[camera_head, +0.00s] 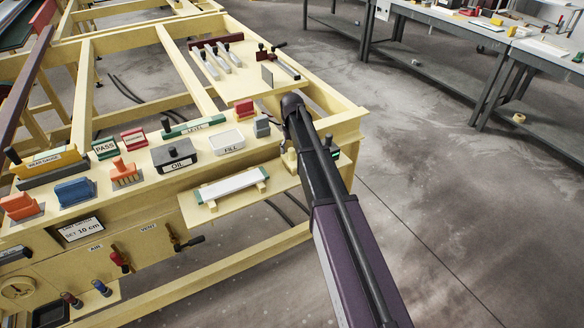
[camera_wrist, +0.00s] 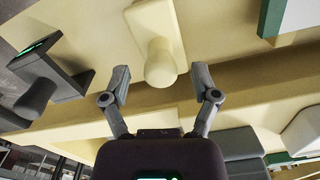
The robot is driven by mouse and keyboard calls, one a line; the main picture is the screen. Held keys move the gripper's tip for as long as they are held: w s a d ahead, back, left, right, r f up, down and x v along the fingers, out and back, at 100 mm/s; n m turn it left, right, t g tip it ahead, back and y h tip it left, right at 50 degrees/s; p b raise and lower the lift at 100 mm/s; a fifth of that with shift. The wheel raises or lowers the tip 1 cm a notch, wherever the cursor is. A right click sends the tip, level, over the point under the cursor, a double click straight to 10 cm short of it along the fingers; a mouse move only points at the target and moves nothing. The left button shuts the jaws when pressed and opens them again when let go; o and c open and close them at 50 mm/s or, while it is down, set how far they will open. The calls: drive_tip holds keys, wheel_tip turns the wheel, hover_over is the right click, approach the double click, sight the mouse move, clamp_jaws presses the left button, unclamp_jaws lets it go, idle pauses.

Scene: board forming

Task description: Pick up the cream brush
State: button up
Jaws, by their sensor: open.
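The cream brush (camera_wrist: 160,62) shows in the wrist view as a pale rounded handle, seen from above, on a cream surface of nearly the same colour. My gripper (camera_wrist: 162,86) is open, with one finger on each side of the brush's near end. I see gaps between the fingers and the handle. In the head view the brush (camera_head: 289,161) is a small pale shape just left of my arm, near the bench's front right corner. My arm hides part of that area, and the fingers are hard to make out there.
A dark device with a green screen (camera_wrist: 48,75) stands left of my gripper in the wrist view. A grey block (camera_head: 261,127) and a white FILL tray (camera_head: 227,141) stand close by on the bench. A pale board (camera_head: 230,186) lies along its front.

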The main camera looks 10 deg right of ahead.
sight(292, 159)
drive_tip(key=shift+f+b, duration=1.15)
drive_tip(key=shift+f, duration=0.3)
clamp_jaws()
